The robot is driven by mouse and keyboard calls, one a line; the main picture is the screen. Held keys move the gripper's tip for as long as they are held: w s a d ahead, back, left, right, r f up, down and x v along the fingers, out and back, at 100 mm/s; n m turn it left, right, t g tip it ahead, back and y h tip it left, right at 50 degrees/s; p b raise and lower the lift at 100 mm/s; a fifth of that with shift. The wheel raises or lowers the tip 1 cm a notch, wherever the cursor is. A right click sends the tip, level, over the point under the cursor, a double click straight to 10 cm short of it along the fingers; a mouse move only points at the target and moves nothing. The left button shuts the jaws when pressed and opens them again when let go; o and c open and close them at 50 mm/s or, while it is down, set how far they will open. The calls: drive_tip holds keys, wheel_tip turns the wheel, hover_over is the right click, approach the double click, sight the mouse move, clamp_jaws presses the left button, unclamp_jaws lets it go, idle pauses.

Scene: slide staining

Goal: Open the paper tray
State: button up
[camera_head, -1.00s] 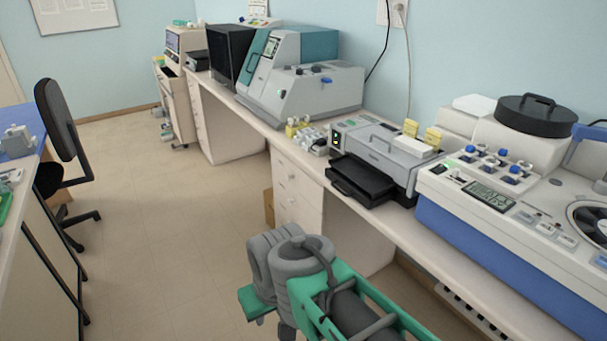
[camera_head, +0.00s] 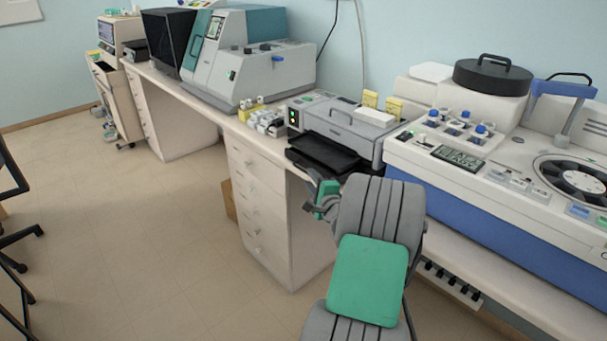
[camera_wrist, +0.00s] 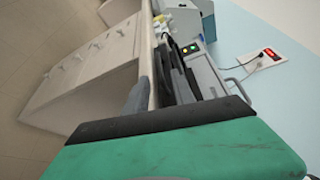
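The paper tray (camera_head: 322,152) is a black, flat tray at the front of a grey printer (camera_head: 350,125) on the right-hand counter. It juts out toward the counter's front edge. My gripper (camera_head: 311,192) is just in front of and below the tray's front, partly covered by my own arm. In the wrist view, which is turned sideways, the dark tray (camera_wrist: 184,82) shows beyond a grey finger (camera_wrist: 137,99), close to the printer front with its lit buttons.
A large white and blue machine (camera_head: 470,200) stands right of the printer. Small bottles in a rack (camera_head: 262,118) and a grey-teal machine (camera_head: 250,65) stand to the left. White drawers (camera_head: 265,205) are below the counter.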

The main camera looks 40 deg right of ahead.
sight(303, 171)
drive_tip(key=x, duration=0.7)
drive_tip(key=shift+a+r+p, duration=0.15)
drive_tip(key=shift+p, duration=0.25)
clamp_jaws()
drive_tip(key=shift+s, duration=0.1)
idle(0.7)
